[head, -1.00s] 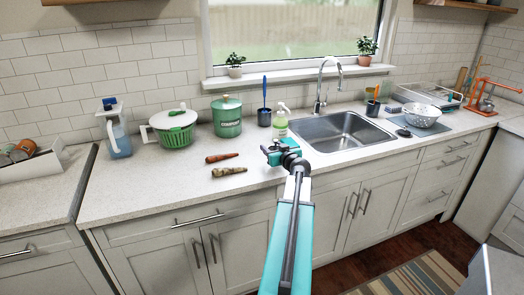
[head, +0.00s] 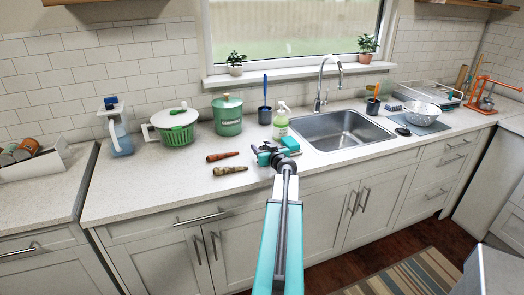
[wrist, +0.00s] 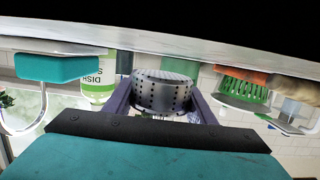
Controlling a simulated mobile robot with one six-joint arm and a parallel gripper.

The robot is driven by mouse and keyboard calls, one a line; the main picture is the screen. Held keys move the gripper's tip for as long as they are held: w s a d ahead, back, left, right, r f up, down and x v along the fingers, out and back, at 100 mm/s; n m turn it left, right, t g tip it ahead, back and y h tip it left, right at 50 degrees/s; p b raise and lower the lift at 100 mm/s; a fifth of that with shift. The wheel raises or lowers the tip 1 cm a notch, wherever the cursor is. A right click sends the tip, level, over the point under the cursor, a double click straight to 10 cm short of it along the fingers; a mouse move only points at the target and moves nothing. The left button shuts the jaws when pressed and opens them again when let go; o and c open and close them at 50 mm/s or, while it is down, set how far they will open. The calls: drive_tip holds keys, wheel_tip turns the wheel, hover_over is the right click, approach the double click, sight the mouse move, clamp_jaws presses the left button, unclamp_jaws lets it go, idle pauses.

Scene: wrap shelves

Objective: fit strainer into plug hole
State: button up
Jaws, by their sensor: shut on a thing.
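The strainer (wrist: 165,92) is a round metal basket with small holes, seen in the wrist view, which looks upside down. My gripper (wrist: 160,100) is shut on it, with one finger on each side. In the head view my gripper (head: 268,151) is above the counter's front part, left of the sink (head: 340,138). The strainer is too small to make out clearly there. The sink basin is steel and looks empty. I cannot make out its plug hole in either view.
A teal block (head: 290,144) lies close to my gripper, by the sink's left edge. A soap bottle (head: 281,122) stands behind. Two carrot-like vegetables (head: 226,164) lie to the left. The tap (head: 321,85) rises behind the sink. A white colander (head: 421,114) stands to the right.

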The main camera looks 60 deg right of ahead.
drive_tip(key=shift+f+b, duration=0.4)
drive_tip(key=shift+f, duration=0.45)
drive_tip(key=shift+f+b, duration=0.2)
drive_tip(key=shift+b, duration=0.15)
drive_tip(key=o, duration=1)
drive_tip(key=shift+o, duration=0.2)
drive_tip(key=shift+r+p, duration=0.1)
drive_tip(key=shift+p, duration=1.05)
